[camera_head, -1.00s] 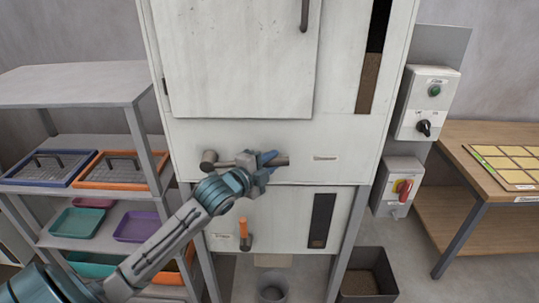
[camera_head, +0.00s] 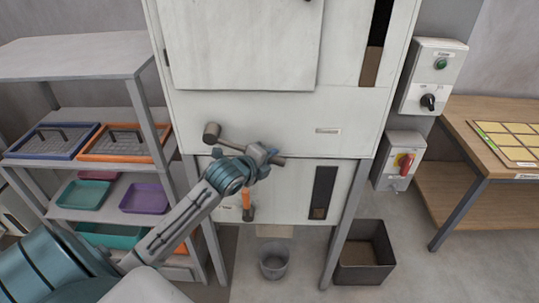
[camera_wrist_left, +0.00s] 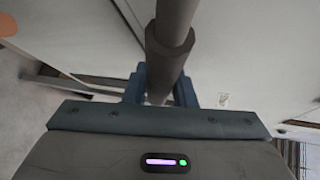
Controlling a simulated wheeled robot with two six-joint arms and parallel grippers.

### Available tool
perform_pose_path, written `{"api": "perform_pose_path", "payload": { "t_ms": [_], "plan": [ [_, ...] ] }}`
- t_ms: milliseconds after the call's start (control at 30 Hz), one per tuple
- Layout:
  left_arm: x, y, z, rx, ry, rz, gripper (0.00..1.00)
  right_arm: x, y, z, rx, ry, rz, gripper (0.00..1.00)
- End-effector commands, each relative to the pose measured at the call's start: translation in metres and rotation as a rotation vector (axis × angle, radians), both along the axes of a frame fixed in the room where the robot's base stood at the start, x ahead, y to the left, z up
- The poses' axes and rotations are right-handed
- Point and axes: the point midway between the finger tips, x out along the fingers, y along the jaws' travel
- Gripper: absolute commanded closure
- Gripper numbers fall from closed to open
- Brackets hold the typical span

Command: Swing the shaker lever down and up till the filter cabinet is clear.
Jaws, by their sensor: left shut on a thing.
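The shaker lever (camera_head: 231,144) is a grey bar on a round pivot on the pale filter cabinet (camera_head: 270,115). It slopes down to the right. My left gripper (camera_head: 262,157) is shut on the lever near its free end, and the bar runs between the jaws in the left wrist view (camera_wrist_left: 168,55). The cabinet's upper window (camera_head: 371,66) shows brown material in its lower part and dark above. The lower window (camera_head: 323,190) is dark with a little brown at its bottom. My right gripper is out of view.
An orange-handled part (camera_head: 246,203) sits below the lever. A grey bucket (camera_head: 274,262) and a dark bin (camera_head: 364,262) stand on the floor below. Shelves with trays (camera_head: 75,70) are at left, switch boxes (camera_head: 432,75) and a wooden table (camera_head: 500,160) at right.

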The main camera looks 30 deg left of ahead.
Motion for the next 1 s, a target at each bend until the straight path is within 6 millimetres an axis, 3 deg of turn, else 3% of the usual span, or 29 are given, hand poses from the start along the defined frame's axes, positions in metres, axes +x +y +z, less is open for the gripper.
{"api": "perform_pose_path", "payload": {
  "t_ms": [300,333,400,433,767,1000],
  "plan": [
    [0.0,0.0,0.0,0.0,0.001,0.001,1.0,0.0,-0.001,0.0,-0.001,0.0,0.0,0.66],
    [0.0,0.0,0.0,0.0,0.001,0.001,0.71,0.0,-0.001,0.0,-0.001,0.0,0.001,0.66],
    [0.0,0.0,0.0,0.0,0.001,0.001,0.57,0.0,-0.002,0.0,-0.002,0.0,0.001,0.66],
    [0.0,0.0,0.0,0.0,0.001,0.001,0.55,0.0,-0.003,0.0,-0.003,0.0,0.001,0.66],
    [-0.002,0.001,0.0,0.002,0.0,0.0,0.55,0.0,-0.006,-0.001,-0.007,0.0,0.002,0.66],
    [-0.031,0.001,0.01,0.008,0.001,-0.003,0.55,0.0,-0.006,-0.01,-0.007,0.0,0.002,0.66]
  ]
}}
